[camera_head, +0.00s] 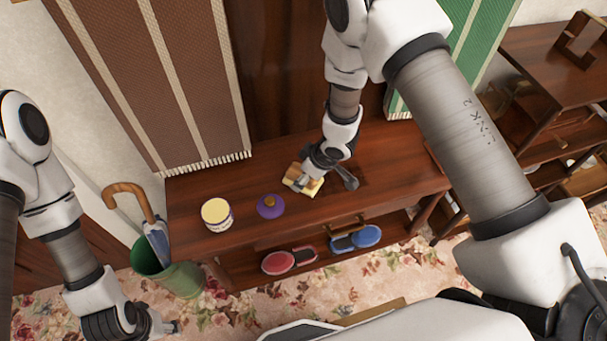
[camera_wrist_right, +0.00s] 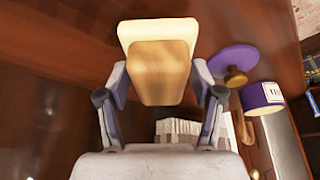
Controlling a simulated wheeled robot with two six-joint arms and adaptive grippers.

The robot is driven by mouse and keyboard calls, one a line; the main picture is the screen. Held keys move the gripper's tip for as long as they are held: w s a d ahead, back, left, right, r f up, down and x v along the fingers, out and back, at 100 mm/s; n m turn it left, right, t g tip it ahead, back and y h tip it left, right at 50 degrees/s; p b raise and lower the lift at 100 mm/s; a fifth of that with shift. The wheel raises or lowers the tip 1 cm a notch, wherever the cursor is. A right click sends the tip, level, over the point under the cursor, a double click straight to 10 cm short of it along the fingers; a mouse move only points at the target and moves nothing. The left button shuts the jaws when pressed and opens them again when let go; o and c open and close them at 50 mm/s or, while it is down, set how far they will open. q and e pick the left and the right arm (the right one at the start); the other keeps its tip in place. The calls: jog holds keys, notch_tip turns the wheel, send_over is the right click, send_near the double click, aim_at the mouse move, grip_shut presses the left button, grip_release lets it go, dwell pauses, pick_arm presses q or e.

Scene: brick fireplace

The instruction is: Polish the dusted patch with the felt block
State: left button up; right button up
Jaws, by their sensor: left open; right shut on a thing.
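The felt block (camera_head: 303,186) has a wooden grip and a pale cream base. My right gripper (camera_head: 314,171) is shut on it, at or just over the dark wooden bench top (camera_head: 385,150). In the right wrist view the block (camera_wrist_right: 160,72) sits between the two fingers of the right gripper (camera_wrist_right: 160,85). I cannot tell whether its base touches the wood. I cannot make out the dusted patch; the block and arm hide part of the top. My left gripper (camera_head: 170,328) is open and empty, low at the left, away from the bench.
A tin with a cream top (camera_head: 216,211) and a purple knobbed lid (camera_head: 270,206) stand left of the block. Red (camera_head: 289,261) and blue (camera_head: 356,238) shoes lie on the lower shelf. A green bin (camera_head: 165,270) holds an umbrella (camera_head: 158,238). The bench's right part is clear.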

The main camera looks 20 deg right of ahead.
jog(key=r, duration=0.1)
jog(key=r+p, duration=0.2)
jog(key=shift+d+r, duration=0.1)
jog(key=shift+d, duration=0.15)
notch_tip(320, 180, up, 2)
jog(key=shift+w+a+r+p, duration=0.1)
jog(key=shift+w+p, duration=0.05)
jog(key=shift+p, duration=0.85)
jog(key=shift+r+p, duration=0.55)
jog(key=shift+r, duration=0.05)
pick_arm(q)
notch_tip(320, 180, up, 6)
jog(key=shift+d, duration=0.15)
jog(key=shift+s, duration=0.1)
pick_arm(e)
jog(key=shift+f, duration=0.1)
